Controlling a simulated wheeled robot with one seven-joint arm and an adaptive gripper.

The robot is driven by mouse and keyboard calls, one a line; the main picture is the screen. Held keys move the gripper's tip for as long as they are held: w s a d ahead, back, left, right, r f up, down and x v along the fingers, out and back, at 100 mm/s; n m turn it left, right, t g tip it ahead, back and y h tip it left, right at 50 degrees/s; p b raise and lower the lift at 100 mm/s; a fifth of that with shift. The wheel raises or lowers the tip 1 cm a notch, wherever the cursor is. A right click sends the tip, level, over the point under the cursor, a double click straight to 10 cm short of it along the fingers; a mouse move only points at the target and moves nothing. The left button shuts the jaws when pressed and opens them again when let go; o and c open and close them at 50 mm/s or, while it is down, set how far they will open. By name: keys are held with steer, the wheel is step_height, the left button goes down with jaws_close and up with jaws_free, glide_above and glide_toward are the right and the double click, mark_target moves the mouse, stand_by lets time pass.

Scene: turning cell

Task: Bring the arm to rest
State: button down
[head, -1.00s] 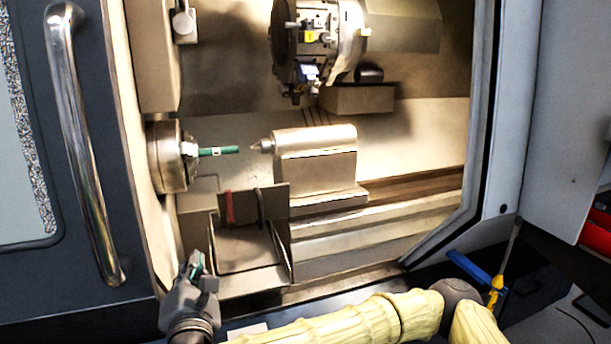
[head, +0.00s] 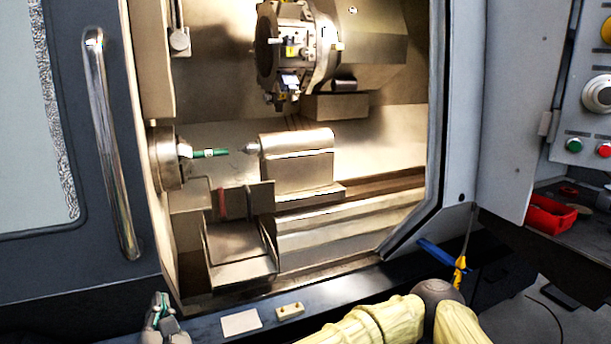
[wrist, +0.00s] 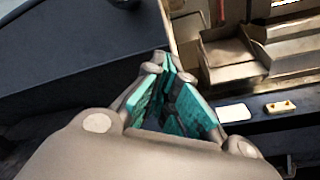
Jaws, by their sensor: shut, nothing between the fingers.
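My gripper (head: 158,308) shows at the lower left of the head view, in front of the machine's front ledge. In the wrist view its teal-padded fingers (wrist: 170,68) meet at the tips, shut and empty. My arm, in a pale yellow cover, runs along the bottom of the head view, partly cut off by the frame.
The lathe stands open, with a green part (head: 211,153) in the chuck (head: 164,158) and a tray (head: 238,250) below. A white card (head: 240,322) and a small beige block (head: 290,310) lie on the ledge. A door handle (head: 112,145) is left; a red bin (head: 552,213) right.

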steer(key=s+d+f+n+g+y+p, duration=0.1)
steer(key=s+f+n+g, duration=0.25)
steer(key=f+n, duration=0.35)
steer(key=s+d+f+n+g+p, duration=0.1)
steer(key=s+f+n+g, duration=0.1)
steer(key=s+f+n, duration=0.45)
steer(key=s+d+f+n+g+y+p, duration=0.1)
steer(key=s+f+n+g+p, duration=0.3)
steer(key=f, duration=0.6)
steer(key=s+d+f+n+g+h, duration=0.3)
steer(key=s+d+f+n, duration=0.1)
steer(key=d+f+n, duration=0.75)
steer(key=s+d+f+n+g+h+p, duration=0.1)
steer(key=s+d+f+n+h, duration=0.1)
steer(key=d, duration=1.5)
steer(key=s+d+f+n+g+h+p, duration=0.2)
steer(key=d+n+h, duration=0.3)
steer(key=d, duration=1.3)
steer(key=shift+s+n, duration=0.4)
steer(key=shift+s, duration=0.3)
